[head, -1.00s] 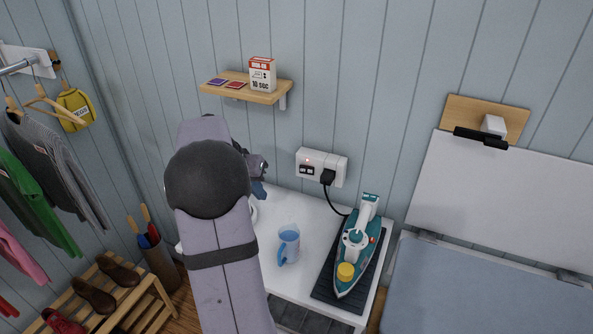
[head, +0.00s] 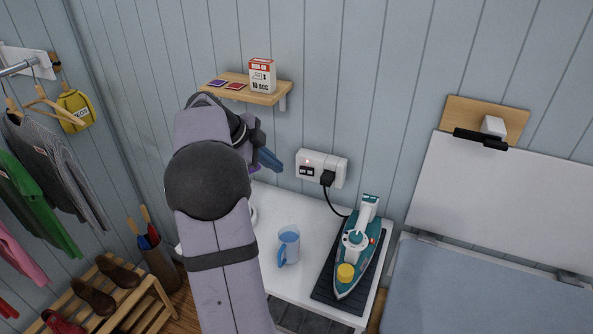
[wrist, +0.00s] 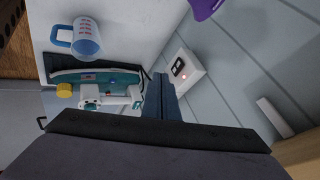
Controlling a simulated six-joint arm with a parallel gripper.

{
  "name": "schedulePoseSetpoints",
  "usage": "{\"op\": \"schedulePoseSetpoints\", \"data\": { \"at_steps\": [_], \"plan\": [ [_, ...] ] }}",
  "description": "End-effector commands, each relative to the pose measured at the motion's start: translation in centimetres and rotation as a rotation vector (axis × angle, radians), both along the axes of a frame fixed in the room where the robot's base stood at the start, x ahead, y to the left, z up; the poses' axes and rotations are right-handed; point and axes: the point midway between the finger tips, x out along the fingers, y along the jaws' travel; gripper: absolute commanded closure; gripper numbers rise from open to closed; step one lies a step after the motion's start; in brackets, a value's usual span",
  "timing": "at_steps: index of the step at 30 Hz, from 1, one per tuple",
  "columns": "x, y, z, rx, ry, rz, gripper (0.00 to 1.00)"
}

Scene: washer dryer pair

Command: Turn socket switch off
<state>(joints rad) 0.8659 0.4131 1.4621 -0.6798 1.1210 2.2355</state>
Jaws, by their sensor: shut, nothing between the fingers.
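The white wall socket (head: 338,160) is on the panelled wall above the table. Its left part carries two small dark switches (head: 306,171) and a lit red light; a black plug (head: 328,178) sits in its right part. The socket also shows in the wrist view (wrist: 194,66), with the red light on. Switch positions are too small to tell. My gripper (head: 276,163) is shut and empty, just left of the socket in the head view, apart from it. Its blue fingers (wrist: 162,80) show in the wrist view beside the socket and hide part of it.
On the white table (head: 327,222) stand a blue-handled jug (head: 288,246) and a teal iron (head: 355,247) on a dark mat. The iron's black cord runs up to the plug. A wooden shelf (head: 262,97) with a box is above my gripper.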

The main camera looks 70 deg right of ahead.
Motion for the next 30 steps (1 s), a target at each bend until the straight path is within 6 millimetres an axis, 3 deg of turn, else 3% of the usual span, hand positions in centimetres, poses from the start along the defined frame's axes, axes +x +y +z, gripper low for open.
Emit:
{"op": "schedulePoseSetpoints", "data": {
  "at_steps": [19, 30],
  "plan": [
    [-0.2, -0.3, -0.4, -0.009, -0.016, -0.026, 1.00],
    [-1.8, -2.9, -4.3, -0.004, -0.014, -0.027, 1.00]
  ]
}}
